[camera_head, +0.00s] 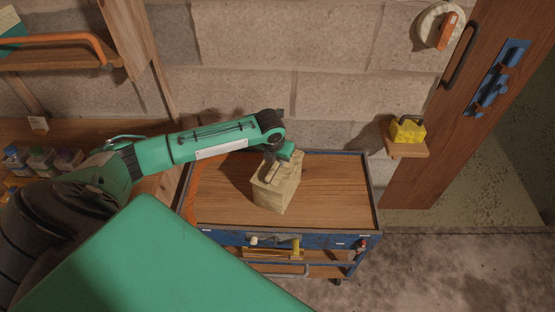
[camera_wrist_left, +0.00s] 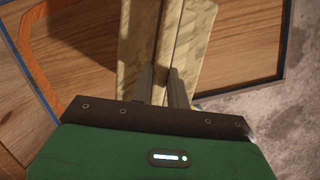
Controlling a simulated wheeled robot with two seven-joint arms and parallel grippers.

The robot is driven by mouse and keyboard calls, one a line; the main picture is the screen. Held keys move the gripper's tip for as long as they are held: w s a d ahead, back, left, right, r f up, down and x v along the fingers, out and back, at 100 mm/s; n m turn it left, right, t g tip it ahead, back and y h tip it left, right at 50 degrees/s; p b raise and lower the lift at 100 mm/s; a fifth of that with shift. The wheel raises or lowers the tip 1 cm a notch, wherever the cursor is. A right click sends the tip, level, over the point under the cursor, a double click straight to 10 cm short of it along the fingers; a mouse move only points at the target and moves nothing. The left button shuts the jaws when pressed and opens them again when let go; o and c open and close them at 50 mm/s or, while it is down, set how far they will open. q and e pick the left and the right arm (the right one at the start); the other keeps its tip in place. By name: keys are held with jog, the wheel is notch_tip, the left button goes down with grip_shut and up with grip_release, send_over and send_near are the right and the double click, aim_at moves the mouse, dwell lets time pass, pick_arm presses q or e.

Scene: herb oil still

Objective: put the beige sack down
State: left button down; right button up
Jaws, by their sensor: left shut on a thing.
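The beige sack (camera_head: 276,187) is a blocky, pale bag over the middle of the wooden top of a blue-framed cart (camera_head: 335,200). In the left wrist view the sack (camera_wrist_left: 194,55) fills the upper middle. My left gripper (camera_head: 272,160) comes from above and is shut on the sack's top ridge; its two fingers (camera_wrist_left: 165,88) pinch the ridge in the wrist view. The sack's underside is hidden, so I cannot tell whether it touches the cart top. My right gripper is not in view.
The cart top is bare around the sack, with a raised blue rim. A yellow block with a dark handle (camera_head: 407,130) sits on a small wall shelf (camera_head: 408,150) at right. Small jars (camera_head: 42,160) stand at far left. A stone wall is behind; a wooden door (camera_head: 470,100) is at right.

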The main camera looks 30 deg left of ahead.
pick_arm(q)
jog(key=shift+f, duration=0.65)
jog(key=c, duration=1.4)
grip_release()
jog(key=shift+o, duration=0.2)
jog(key=b+v, duration=0.2)
jog(key=v, duration=1)
